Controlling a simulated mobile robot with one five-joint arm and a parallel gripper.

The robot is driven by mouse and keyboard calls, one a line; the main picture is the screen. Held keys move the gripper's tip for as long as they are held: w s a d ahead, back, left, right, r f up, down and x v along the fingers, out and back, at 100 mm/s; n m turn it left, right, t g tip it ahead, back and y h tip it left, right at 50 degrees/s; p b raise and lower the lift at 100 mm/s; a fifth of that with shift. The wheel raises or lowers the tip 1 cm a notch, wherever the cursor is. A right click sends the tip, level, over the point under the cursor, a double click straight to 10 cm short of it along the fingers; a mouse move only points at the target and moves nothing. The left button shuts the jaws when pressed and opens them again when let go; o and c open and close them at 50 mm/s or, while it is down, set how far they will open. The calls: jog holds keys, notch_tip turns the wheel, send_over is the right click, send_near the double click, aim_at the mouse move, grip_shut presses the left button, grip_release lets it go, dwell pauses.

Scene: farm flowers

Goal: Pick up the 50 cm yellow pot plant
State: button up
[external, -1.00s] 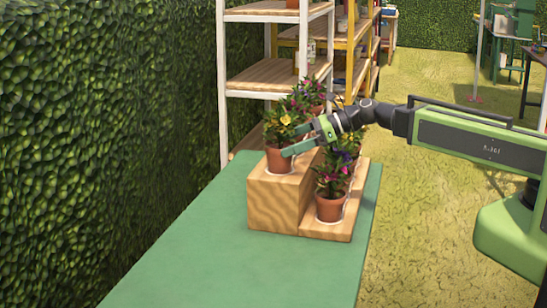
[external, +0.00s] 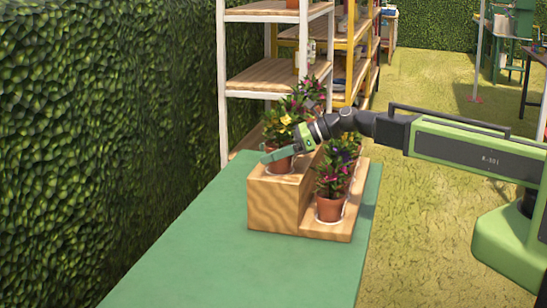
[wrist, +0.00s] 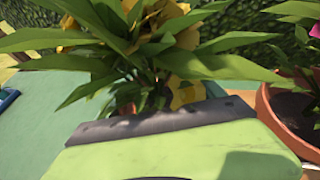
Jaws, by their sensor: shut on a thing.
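The yellow-flowered plant (external: 284,131) stands upright in a terracotta pot on the top step of the wooden stand (external: 275,205). My gripper (external: 272,154) reaches in from the right and is shut on this pot. A green finger lies across the front of the pot and hides part of it. In the wrist view, the yellow flowers and long leaves (wrist: 170,45) fill the top, just beyond my gripper's green and dark edge. The pot itself is mostly hidden there.
A pink-flowered plant (external: 331,185) stands on the lower step, with another plant behind it. More flowers (external: 310,92) stand behind the yellow plant. The green tabletop (external: 210,240) is clear in front. A hedge (external: 100,130) runs along the left; shelves stand behind.

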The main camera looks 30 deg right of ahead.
jog(key=c, duration=0.9)
jog(key=shift+r, duration=0.1)
jog(key=r+p, duration=0.5)
jog(key=shift+d, duration=0.25)
jog(key=shift+d+r+p, duration=0.95)
jog(key=shift+d+p, duration=0.05)
jog(key=shift+d, duration=0.85)
jog(key=shift+d+r+p, duration=1)
jog(key=shift+d, duration=0.9)
jog(key=shift+d+r+p, duration=0.95)
jog(key=shift+d+p, duration=0.05)
jog(key=shift+d, duration=0.85)
